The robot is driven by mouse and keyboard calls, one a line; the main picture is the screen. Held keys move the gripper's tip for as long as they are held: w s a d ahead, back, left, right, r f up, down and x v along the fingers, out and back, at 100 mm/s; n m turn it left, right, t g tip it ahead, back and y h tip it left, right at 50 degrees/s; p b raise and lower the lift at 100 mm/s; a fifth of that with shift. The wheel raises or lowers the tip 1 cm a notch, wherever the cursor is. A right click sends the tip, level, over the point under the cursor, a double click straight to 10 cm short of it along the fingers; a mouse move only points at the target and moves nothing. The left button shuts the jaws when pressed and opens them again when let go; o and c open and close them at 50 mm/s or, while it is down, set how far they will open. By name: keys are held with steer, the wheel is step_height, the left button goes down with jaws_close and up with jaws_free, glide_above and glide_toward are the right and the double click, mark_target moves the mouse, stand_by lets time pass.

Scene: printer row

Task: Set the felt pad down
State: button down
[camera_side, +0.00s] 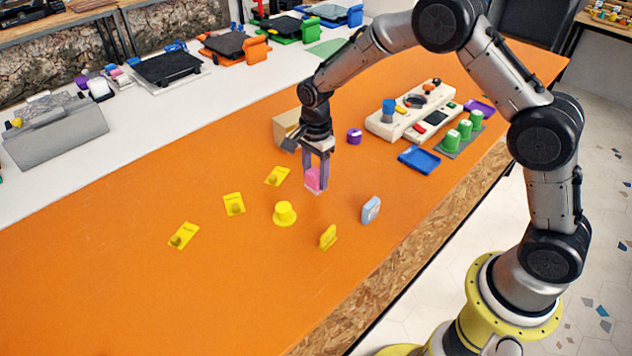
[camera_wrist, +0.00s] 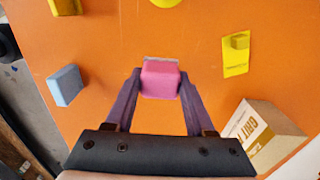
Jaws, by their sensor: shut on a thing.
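The felt pad (camera_side: 313,180) is a small pink block with a pale grey layer along one face. It is between the fingers of my gripper (camera_side: 317,178), low over the orange table (camera_side: 130,290). In the wrist view the pink pad (camera_wrist: 160,79) sits between the purple fingertips of my gripper (camera_wrist: 160,84), which is shut on it. The pale layer shows along its upper edge there. I cannot tell whether its underside touches the table.
Close by stand a yellow round knob (camera_side: 285,214), a yellow block (camera_side: 328,237), a blue block (camera_side: 371,209) and a cardboard box (camera_side: 287,125). Yellow cards (camera_side: 234,204) lie to the left. A blue tray (camera_side: 419,158) and a pale console (camera_side: 415,112) are behind right. The front left is clear.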

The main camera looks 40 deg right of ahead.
mark_target(316, 173)
steer(key=shift+s+f, duration=0.1)
steer(key=shift+f, duration=1.2)
steer(key=shift+c, duration=1.3)
jaws_free()
steer(key=shift+f, duration=0.15)
step_height(316, 173, up, 13)
steer(key=shift+f, duration=0.2)
